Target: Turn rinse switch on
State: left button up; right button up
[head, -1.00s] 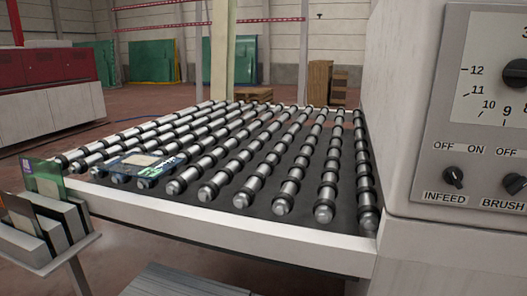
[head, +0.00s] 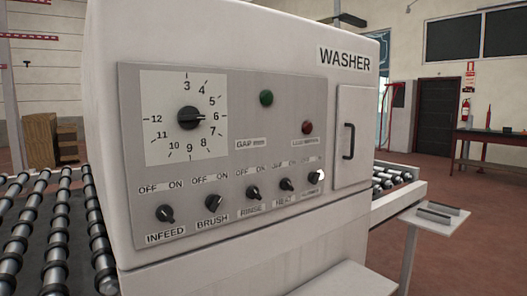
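The rinse switch (head: 253,192) is a small black rotary knob on the grey control panel of the white washer (head: 347,58). It sits in the middle of the lower row, above the label RINSE (head: 251,210). OFF and ON are marked above it, OFF at the left and ON at the right. Its pointer is too small to read with certainty. Neither of my grippers shows in the head view.
The infeed (head: 165,213), brush (head: 214,203) and heat (head: 286,184) knobs share the row. A large dial (head: 190,118), a green lamp (head: 266,98) and a red lamp (head: 307,128) are above. A roller conveyor (head: 38,230) lies at left; a small shelf (head: 436,218) stands at right.

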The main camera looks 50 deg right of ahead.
aim_at(253, 192)
jog(key=z, duration=1.4)
jog(key=i+l+u, duration=0.1)
jog(key=l+u, duration=0.7)
jog(key=i+l+u, duration=0.1)
jog(key=l+u, duration=0.15)
jog(key=l, duration=0.6)
jog(key=l+u, duration=0.1)
jog(key=l, duration=1.7)
jog(key=k, duration=0.05)
